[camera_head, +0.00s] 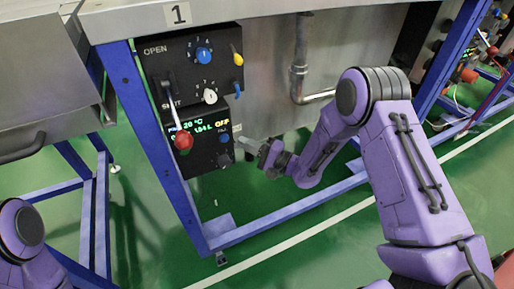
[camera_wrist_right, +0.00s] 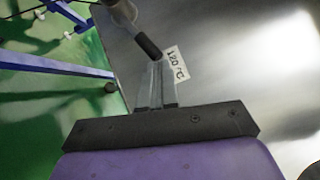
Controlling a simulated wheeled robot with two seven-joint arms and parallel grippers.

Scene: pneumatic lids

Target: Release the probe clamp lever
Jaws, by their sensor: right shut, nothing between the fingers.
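The likely probe clamp lever is a dark cylindrical handle (camera_wrist_right: 148,46) on a grey fitting at the top of the right wrist view, beside a white label on the metal wall. My right gripper (camera_wrist_right: 157,68) is shut and empty, its pale fingertips just below the handle's end; whether they touch it I cannot tell. In the head view my right gripper (camera_head: 247,144) reaches left, just right of the black control panel (camera_head: 165,62). My left gripper is out of view; only part of my left arm shows at the lower left.
Blue frame legs (camera_head: 150,130) and a grey pipe (camera_head: 300,65) stand near my right arm. Green floor lies below.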

